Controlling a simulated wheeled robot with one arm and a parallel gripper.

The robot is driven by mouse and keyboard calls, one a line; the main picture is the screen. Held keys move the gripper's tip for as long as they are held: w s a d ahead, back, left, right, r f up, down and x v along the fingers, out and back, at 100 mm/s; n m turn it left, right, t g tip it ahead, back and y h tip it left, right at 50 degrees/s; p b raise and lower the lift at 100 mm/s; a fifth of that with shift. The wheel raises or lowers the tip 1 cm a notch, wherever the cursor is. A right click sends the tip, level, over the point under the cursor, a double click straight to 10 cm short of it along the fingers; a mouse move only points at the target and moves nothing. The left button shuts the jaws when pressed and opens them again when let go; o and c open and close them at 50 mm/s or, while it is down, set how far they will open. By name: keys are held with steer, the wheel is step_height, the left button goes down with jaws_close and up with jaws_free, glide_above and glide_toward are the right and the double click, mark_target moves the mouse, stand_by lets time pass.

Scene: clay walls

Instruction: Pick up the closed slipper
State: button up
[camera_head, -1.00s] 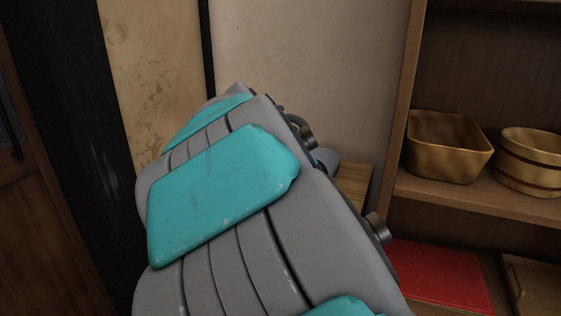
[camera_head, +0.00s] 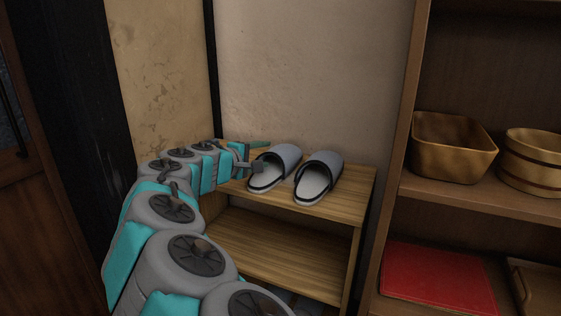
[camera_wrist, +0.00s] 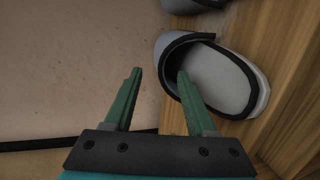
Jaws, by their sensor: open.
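Two grey slippers with black trim and pale insoles stand side by side on the top of a small wooden rack. In the head view the left slipper (camera_head: 273,168) is beside my gripper (camera_head: 255,157), and the right slipper (camera_head: 318,177) is farther off. In the wrist view my gripper (camera_wrist: 158,85) is open with green fingers. The right finger overlaps the near slipper (camera_wrist: 222,78) at its opening; whether it touches cannot be told. The left finger is over the wall side, with no slipper under it. Part of the other slipper (camera_wrist: 192,5) shows at the top edge.
The wooden rack (camera_head: 345,200) has a lower shelf and stands against the wall (camera_head: 310,80). To the right, a shelf unit (camera_head: 480,204) holds a wooden bowl (camera_head: 452,147), a wooden tub (camera_head: 530,160) and a red flat item (camera_head: 438,280).

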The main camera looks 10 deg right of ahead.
mark_target(271, 154)
steer(key=x, duration=0.5)
steer(key=shift+d+f+p, duration=0.1)
steer(key=shift+f+p, duration=0.1)
steer(key=shift+p, duration=0.1)
jaws_close()
stand_by(0.4)
